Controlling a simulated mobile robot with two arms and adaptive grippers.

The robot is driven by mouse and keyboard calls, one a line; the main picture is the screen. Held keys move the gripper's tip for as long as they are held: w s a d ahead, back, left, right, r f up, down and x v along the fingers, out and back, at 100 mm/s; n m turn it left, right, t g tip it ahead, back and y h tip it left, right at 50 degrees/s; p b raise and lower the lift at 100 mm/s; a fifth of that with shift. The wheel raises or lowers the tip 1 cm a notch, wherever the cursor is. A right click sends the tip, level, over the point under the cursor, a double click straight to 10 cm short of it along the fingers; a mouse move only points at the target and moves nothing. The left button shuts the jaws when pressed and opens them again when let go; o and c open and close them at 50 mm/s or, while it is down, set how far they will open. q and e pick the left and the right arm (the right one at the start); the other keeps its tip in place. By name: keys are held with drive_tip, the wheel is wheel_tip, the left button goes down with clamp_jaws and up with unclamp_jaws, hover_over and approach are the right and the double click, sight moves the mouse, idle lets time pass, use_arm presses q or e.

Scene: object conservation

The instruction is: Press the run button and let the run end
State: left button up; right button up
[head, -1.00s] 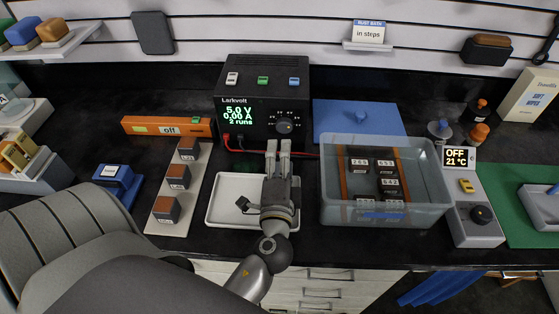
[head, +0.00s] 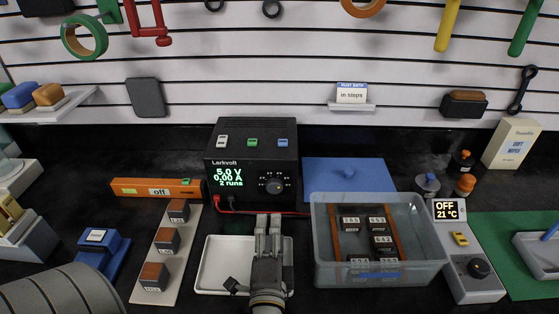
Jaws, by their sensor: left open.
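The black Larkvolt power supply (head: 253,170) stands at the back of the bench. Its display reads 5.0 V, 0.00 A, 2 runs. On its top are a white button (head: 222,141), a green button (head: 252,142) and a blue button (head: 283,142); I cannot read which is the run button. A dial (head: 273,186) is on its front. My left gripper (head: 268,220) is open, with its two fingers pointing at the supply's lower front, over the white tray. It appears empty and apart from the buttons. My right gripper is not in view.
Below the supply is the white tray (head: 213,265) with a small dark piece. A clear water bath (head: 330,275) with several dark numbered blocks stands to its right; its controller (head: 470,265) reads OFF, 21 °C. An orange bar (head: 130,188) marked off and a strip of blocks (head: 143,296) lie left.

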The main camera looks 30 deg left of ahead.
use_arm(q)
clamp_jaws()
idle(0.3)
idle(0.7)
idle(0.6)
